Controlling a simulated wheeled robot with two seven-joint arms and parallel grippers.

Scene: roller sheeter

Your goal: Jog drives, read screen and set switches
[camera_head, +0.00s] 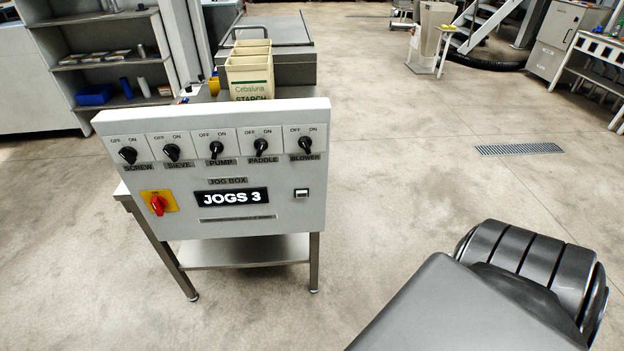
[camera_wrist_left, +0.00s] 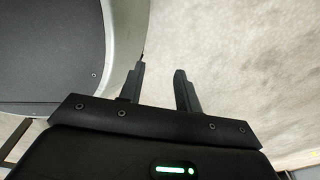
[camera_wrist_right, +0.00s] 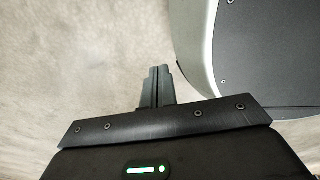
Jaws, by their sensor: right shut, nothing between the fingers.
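The grey jog box (camera_head: 290,222) stands upright on a steel stand in the head view. Its black rotary switches, marked OFF and ON, are SCREW (camera_head: 128,154), SIEVE (camera_head: 172,152), PUMP (camera_head: 215,149), PADDLE (camera_head: 261,147) and BLOWER (camera_head: 305,145); their exact settings are too small to tell. The screen (camera_head: 232,197) reads "JOGS 3". A red knob on a yellow plate (camera_head: 158,204) is at lower left, a small button or rocker (camera_head: 301,193) at right. My left gripper (camera_wrist_left: 159,82) is open and empty. My right gripper (camera_wrist_right: 158,75) is shut and empty. Both are outside the head view, away from the box.
A cream starch bin (camera_head: 249,76) stands behind the box, by a grey machine (camera_head: 275,30). A shelf unit with a blue tray (camera_head: 94,95) is at the left. Open concrete floor, with a drain grate (camera_head: 519,149), lies to the right.

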